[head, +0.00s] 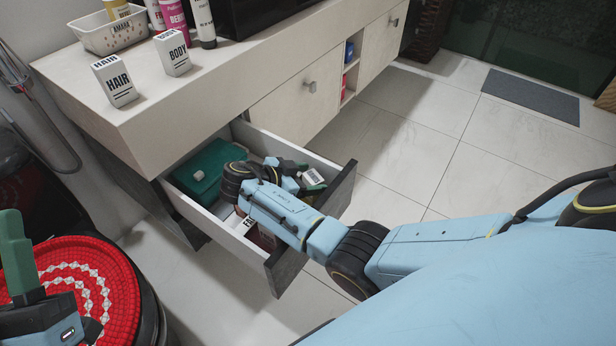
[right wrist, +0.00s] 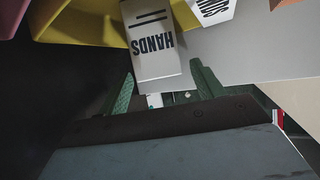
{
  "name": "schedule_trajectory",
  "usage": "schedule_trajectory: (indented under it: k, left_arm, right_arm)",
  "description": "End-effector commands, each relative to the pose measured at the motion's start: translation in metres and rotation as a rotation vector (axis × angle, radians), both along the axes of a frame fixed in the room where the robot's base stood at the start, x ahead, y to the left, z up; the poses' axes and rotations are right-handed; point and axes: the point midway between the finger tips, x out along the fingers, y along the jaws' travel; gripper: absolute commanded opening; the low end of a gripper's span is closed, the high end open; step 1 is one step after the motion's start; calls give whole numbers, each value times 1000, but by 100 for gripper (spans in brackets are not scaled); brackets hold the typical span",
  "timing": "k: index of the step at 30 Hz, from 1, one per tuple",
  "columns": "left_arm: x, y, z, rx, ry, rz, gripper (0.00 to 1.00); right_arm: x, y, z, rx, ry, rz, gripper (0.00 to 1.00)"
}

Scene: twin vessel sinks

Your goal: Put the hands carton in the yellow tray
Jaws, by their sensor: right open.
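The white hands carton (right wrist: 152,45), with black lettering, shows in the right wrist view just beyond the green fingertips of my right gripper (right wrist: 163,76). That gripper is open, with a finger to either side of the carton's near end. The yellow tray (right wrist: 85,22) shows behind the carton; I cannot tell whether they touch. In the head view my right arm reaches into the open drawer (head: 272,262), and its hand hides much of the inside. My left gripper (head: 22,262) is at the lower left, apart from the drawer; its opening is unclear.
A white carton (head: 313,177) and a green box (head: 207,172) are in the drawer. The hair carton (head: 115,82), body carton (head: 173,53) and a white basket (head: 108,32) stand on the counter. A red round seat (head: 70,290) is at lower left. Floor right of the drawer is clear.

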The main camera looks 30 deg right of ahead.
Motion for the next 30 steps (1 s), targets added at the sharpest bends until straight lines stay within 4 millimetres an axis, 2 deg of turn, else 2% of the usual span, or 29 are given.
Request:
schedule_trajectory:
  k: [2, 12, 15, 21, 30]
  left_arm:
    - [1, 0, 1, 2, 6, 0, 36]
    - [14, -4, -17, 66, 224, -2, 36]
    - [19, -3, -27, 84, 282, 3, 36]
    - [22, -3, -36, 102, 333, 6, 36]
    - [22, -3, -37, 103, 338, 6, 36]
  right_arm:
    - [0, 0, 2, 0, 0, 0, 67]
    - [0, 49, 30, 2, -1, 0, 67]
    - [0, 58, 34, 1, 0, 0, 67]
    - [0, 66, 37, -1, -1, 0, 67]
    - [0, 66, 38, -1, -1, 0, 67]
